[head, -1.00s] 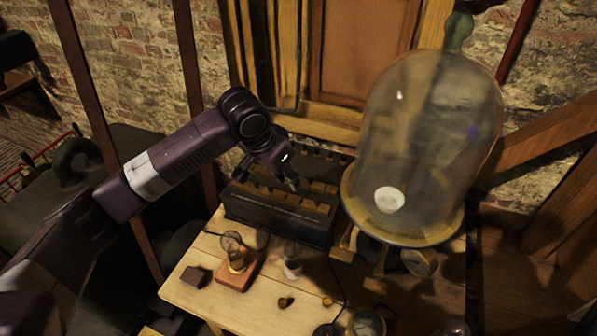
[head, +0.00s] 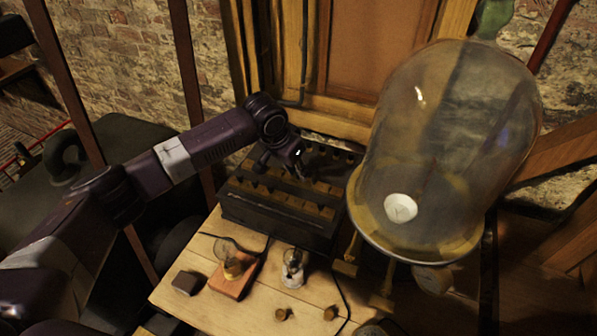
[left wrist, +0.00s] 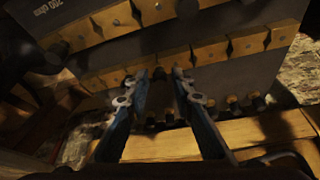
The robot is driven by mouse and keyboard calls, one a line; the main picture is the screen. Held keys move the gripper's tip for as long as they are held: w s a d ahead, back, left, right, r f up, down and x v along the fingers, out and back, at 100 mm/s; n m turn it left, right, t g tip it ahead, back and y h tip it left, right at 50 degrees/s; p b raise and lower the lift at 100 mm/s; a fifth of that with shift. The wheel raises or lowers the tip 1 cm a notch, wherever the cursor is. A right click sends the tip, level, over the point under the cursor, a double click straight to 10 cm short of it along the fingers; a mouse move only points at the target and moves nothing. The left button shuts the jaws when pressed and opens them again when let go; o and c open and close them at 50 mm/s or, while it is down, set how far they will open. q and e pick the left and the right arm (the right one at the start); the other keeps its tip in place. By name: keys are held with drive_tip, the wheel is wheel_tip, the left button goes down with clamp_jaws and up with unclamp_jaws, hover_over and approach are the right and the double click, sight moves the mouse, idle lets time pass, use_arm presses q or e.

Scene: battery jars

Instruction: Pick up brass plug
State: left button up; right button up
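A black box (head: 275,222) with brass strips and a row of dark-headed plugs stands at the back of the table. My left gripper (head: 302,172) is above the middle of its top. In the left wrist view the two blue-padded fingers (left wrist: 168,75) are apart, with their tips over a brass strip (left wrist: 200,57). Several dark-headed plugs (left wrist: 233,101) stand in a row there, some seen between the fingers. I cannot tell which is the brass plug. Two small brass pieces (head: 281,314) (head: 330,313) lie on the table front. My right gripper is out of view.
A large glass bell jar (head: 450,130) on a brass-rimmed base stands close to the right of the box. A cable crosses the wooden tabletop (head: 262,324).

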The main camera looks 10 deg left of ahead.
use_arm(q)
drive_tip(key=shift+f, duration=0.15)
clamp_jaws()
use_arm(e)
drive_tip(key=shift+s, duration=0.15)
